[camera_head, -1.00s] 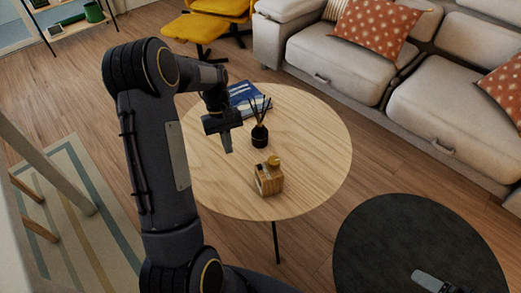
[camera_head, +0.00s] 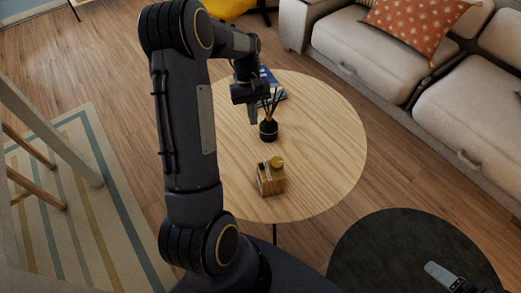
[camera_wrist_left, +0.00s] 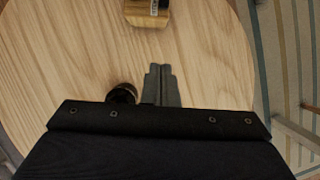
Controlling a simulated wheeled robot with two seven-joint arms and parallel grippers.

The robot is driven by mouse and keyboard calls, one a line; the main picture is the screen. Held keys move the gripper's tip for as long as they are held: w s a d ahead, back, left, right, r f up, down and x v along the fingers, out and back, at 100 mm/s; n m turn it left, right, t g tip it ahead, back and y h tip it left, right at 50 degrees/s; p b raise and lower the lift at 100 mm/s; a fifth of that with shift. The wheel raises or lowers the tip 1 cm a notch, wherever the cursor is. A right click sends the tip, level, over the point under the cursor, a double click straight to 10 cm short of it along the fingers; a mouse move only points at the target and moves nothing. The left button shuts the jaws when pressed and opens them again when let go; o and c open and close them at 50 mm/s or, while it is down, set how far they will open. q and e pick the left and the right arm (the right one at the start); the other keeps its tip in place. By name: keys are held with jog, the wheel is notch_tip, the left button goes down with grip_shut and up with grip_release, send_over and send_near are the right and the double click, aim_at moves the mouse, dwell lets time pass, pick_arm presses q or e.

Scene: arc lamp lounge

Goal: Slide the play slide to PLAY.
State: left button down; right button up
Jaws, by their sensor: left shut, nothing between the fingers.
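A small wooden box-like device (camera_head: 271,181) with a round gold knob on top stands on the round wooden table (camera_head: 325,150). It also shows in part at the top edge of the left wrist view (camera_wrist_left: 147,14), with a dark piece on it. The play slide and its marking are too small to make out. My left gripper (camera_head: 253,114) is shut and empty above the table, behind the device and beside the reed diffuser. Its closed fingertips (camera_wrist_left: 161,68) point toward the device in the wrist view, clear of it.
A black reed diffuser (camera_head: 268,129) stands close to my left gripper, with a blue book (camera_head: 270,82) behind it. A dark round table (camera_head: 380,250) is at lower right. A sofa (camera_head: 370,70) lies beyond. The table's right half is clear.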

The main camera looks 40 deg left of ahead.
aim_at(263, 173)
pick_arm(q)
jog(key=s+d+f, duration=0.1)
jog(key=f, duration=0.2)
jog(key=s+d+f+b, duration=0.1)
jog(key=s+d+f, duration=0.1)
jog(key=f, duration=0.1)
jog(key=s+d+f+b, duration=0.1)
jog(key=d+f, duration=0.1)
jog(key=f, duration=0.1)
jog(key=shift+s+d+f, duration=0.15)
jog(key=shift+s+d+b, duration=0.25)
jog(key=shift+d+b, duration=0.05)
jog(key=shift+d, duration=0.05)
pick_arm(e)
notch_tip(263, 173, down, 2)
jog(key=shift+f, duration=0.25)
pick_arm(q)
jog(key=s+d, duration=0.2)
jog(key=d, duration=0.1)
jog(key=shift+s+d+p, duration=0.1)
jog(key=shift+s+p, duration=0.2)
jog(key=shift+w, duration=0.1)
jog(key=p+v, duration=0.1)
jog(key=v, duration=0.7)
jog(key=shift+p, duration=0.4)
pick_arm(e)
jog(key=shift+d+v, duration=0.15)
jog(key=shift+v, duration=0.6)
jog(key=shift+d+v, duration=0.15)
jog(key=shift+v, duration=0.55)
